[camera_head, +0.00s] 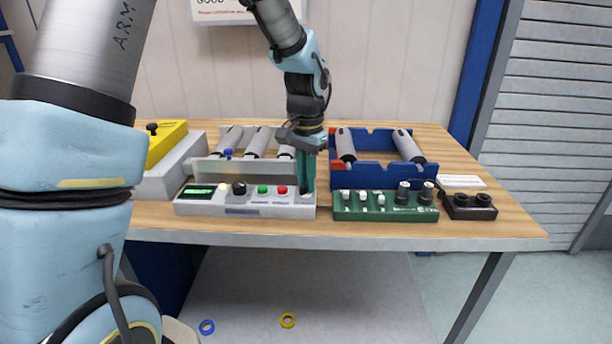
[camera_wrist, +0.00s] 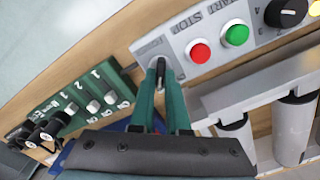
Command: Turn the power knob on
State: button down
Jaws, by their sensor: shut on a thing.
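A grey control panel (camera_head: 245,208) lies near the table's front edge. From left to right it has a green display (camera_head: 198,191), a pale yellowish button or lamp, a black dial (camera_head: 239,188), a green button (camera_head: 262,189) and a red button (camera_head: 282,190). At its right end is a small dark knob (camera_head: 306,194), mostly hidden by my gripper (camera_head: 306,188). My gripper points down and is shut on this knob. In the wrist view, the green fingers (camera_wrist: 160,66) close around the knob beside the red STOP button (camera_wrist: 199,52). The knob's angle cannot be told.
A green panel (camera_head: 385,214) with white and black knobs stands close to the right. A black two-hole box (camera_head: 470,211) is beyond it. Racks with grey rollers (camera_head: 409,146) stand behind. A yellow-and-grey box (camera_head: 164,148) is at the left.

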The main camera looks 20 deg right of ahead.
jog(key=shift+m+p, duration=0.3)
jog(key=shift+m, duration=0.7)
jog(key=c, duration=0.9)
grip_release()
jog(key=shift+r, duration=0.15)
notch_tip(320, 180, up, 11)
jog(key=b, duration=0.1)
jog(key=shift+f+b, duration=0.2)
jog(key=shift+b, duration=0.1)
